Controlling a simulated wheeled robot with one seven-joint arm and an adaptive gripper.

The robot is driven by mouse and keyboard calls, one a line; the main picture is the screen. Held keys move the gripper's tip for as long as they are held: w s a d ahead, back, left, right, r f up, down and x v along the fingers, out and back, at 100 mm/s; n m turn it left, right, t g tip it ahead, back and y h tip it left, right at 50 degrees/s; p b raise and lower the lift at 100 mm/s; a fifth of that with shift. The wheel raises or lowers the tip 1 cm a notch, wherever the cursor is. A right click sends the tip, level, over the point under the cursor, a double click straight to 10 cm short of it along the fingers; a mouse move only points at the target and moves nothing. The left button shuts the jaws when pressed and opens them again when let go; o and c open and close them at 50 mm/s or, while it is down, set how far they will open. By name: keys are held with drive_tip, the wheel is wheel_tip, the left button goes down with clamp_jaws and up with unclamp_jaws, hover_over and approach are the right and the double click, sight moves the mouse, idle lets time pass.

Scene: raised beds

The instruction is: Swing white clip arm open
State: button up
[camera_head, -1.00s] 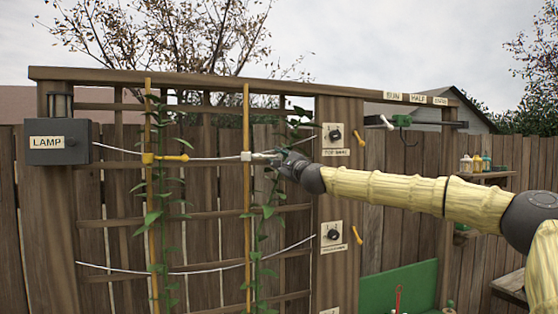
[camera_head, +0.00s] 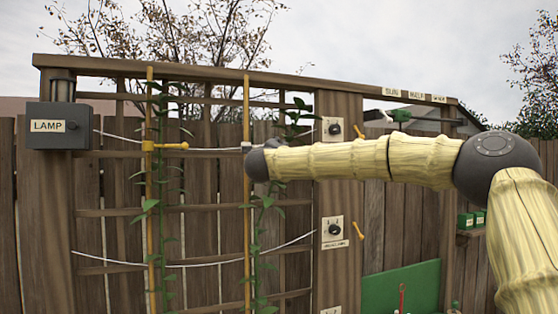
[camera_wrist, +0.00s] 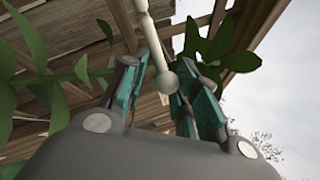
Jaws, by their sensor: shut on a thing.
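The white clip (camera_head: 247,147) sits on the right-hand yellow cane (camera_head: 247,95), at the upper wire. Its white arm (camera_wrist: 155,45) shows in the wrist view as a pale rod with a ball end, lying between the teal-padded fingers. My gripper (camera_wrist: 163,70) is shut on this arm near the ball. In the head view my wrist covers the gripper and the clip's arm, so the arm's angle to the cane cannot be told there. A yellow clip (camera_head: 148,146) with its arm pointing right sits on the left cane.
Leafy vines climb the wooden trellis (camera_head: 100,213) and hang close around my fingers. A grey LAMP box (camera_head: 57,125) is at the left. Dial panels (camera_head: 333,130) are on the post to the right. A lower wire (camera_head: 200,265) crosses both canes.

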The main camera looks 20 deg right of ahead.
drive_tip(key=shift+s+a+r+m+g+h+b, duration=0.2)
drive_tip(key=shift+a+m+g+h, duration=0.6)
drive_tip(key=shift+m+g+h, duration=1.25)
drive_tip(key=shift+s+a+r+m+g+h+b, duration=0.25)
drive_tip(key=shift+a+m+g+h, duration=0.8)
drive_tip(key=shift+g, duration=1.75)
drive_tip(key=shift+s+a+r+m+g+h+b, duration=0.15)
drive_tip(key=shift+a+m+g+h+b, duration=0.3)
drive_tip(key=shift+m+g+h, duration=1.7)
drive_tip(key=shift+a+f+g+y, duration=0.1)
drive_tip(key=shift+a+g+y, duration=0.05)
drive_tip(key=shift+g+y, duration=0.3)
drive_tip(key=o, duration=1)
drive_tip(key=shift+w, duration=0.15)
drive_tip(key=shift+o, duration=0.2)
drive_tip(key=shift+w+a+f, duration=0.1)
drive_tip(key=shift+a+f, duration=0.05)
drive_tip(key=shift+f, duration=0.15)
